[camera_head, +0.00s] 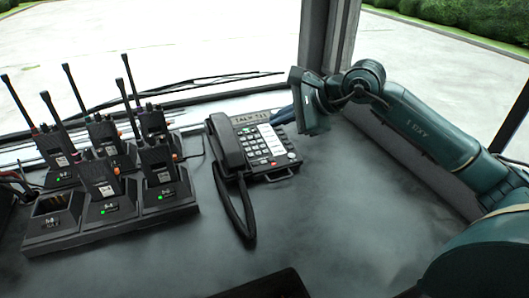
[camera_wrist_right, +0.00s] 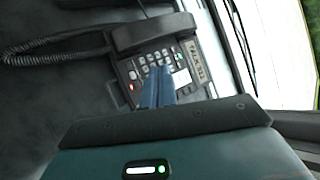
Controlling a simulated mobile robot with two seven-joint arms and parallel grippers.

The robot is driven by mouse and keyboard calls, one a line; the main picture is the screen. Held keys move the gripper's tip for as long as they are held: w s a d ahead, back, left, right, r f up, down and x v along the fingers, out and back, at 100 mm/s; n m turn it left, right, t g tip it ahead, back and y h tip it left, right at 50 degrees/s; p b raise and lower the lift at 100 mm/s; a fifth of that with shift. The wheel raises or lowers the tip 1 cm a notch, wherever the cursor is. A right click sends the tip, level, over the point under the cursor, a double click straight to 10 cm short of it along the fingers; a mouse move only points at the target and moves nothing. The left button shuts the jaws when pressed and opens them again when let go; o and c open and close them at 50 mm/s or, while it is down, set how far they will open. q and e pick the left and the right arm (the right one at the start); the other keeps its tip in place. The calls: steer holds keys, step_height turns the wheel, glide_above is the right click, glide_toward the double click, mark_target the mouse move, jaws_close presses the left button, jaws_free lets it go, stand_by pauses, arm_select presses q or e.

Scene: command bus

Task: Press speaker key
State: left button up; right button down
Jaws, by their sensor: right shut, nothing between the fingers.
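A black desk phone (camera_head: 268,165) stands on the dark dashboard counter; it also shows in the wrist view (camera_wrist_right: 195,88). Its handset (camera_head: 228,145) rests in the cradle on the left, also seen in the wrist view (camera_wrist_right: 155,32). Its keypad (camera_head: 254,144) has pale keys beside a white label strip. I cannot read which key is the speaker key. My right gripper (camera_head: 276,118), with blue fingers, is shut and empty over the phone's upper right part. In the wrist view the fingertips (camera_wrist_right: 158,74) overlap the keypad and hide some keys; contact cannot be told. My left gripper is not in view.
Several handheld radios stand in a charger rack (camera_head: 120,222) left of the phone. The coiled handset cord (camera_head: 240,215) hangs over the counter in front. A window pillar (camera_head: 325,38) stands behind my right arm. The counter right of the phone is clear.

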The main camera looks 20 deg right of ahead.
mark_target(272, 160)
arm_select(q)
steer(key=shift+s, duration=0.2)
arm_select(e)
steer(key=shift+s, duration=0.15)
